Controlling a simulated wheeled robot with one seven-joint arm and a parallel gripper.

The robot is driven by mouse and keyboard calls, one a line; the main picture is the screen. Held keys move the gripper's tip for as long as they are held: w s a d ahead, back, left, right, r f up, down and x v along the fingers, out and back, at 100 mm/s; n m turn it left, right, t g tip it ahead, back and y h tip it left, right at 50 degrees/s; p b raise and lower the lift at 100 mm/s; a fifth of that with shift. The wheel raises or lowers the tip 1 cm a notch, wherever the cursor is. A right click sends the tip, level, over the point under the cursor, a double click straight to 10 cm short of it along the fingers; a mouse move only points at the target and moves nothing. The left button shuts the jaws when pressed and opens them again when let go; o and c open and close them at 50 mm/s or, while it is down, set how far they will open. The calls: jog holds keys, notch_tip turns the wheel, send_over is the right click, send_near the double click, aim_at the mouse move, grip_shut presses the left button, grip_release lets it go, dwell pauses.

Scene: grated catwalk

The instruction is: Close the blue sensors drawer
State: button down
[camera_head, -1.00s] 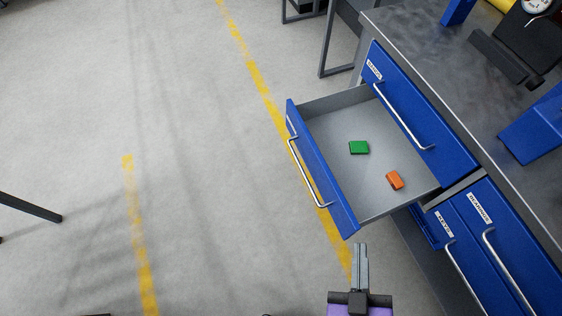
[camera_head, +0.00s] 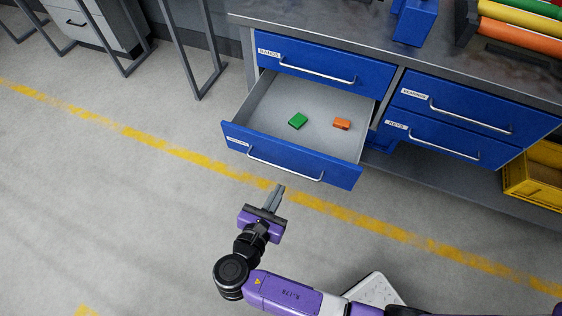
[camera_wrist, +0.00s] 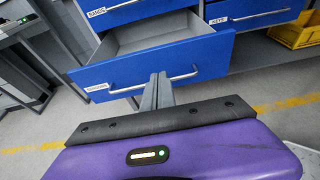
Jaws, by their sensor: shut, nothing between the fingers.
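The blue sensors drawer (camera_head: 290,160) is pulled out of the workbench, below the drawer labelled BANDS (camera_head: 320,66). Its front has a silver bar handle, and its own label is too small to read surely. A green block (camera_head: 297,121) and an orange block (camera_head: 342,124) lie inside on its grey floor. The drawer front also shows in the wrist view (camera_wrist: 215,58). My gripper (camera_head: 279,189) is shut and empty, just in front of the drawer front near the handle. In the wrist view my fingers (camera_wrist: 157,78) overlap the handle; whether they touch it I cannot tell.
Two shut blue drawers, one labelled KEYS (camera_head: 420,134), sit to the right. A yellow crate (camera_head: 535,175) stands on the lower shelf at right. Metal legs (camera_head: 190,50) stand at left. The floor in front is open, with a yellow line (camera_head: 390,231).

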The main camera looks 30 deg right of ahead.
send_near(298, 152)
jog(key=b+x, duration=0.1)
jog(key=x, duration=0.4)
jog(key=shift+d+f, duration=0.2)
jog(key=shift+w+d, duration=0.35)
jog(key=shift+d, duration=0.1)
jog(key=w+d+b, duration=0.3)
jog(key=w+d, duration=0.5)
jog(key=d, duration=0.4)
jog(key=w+d+b, duration=0.3)
jog(key=w+d, duration=0.6)
jog(key=d, duration=0.3)
jog(key=shift+w+r, duration=0.15)
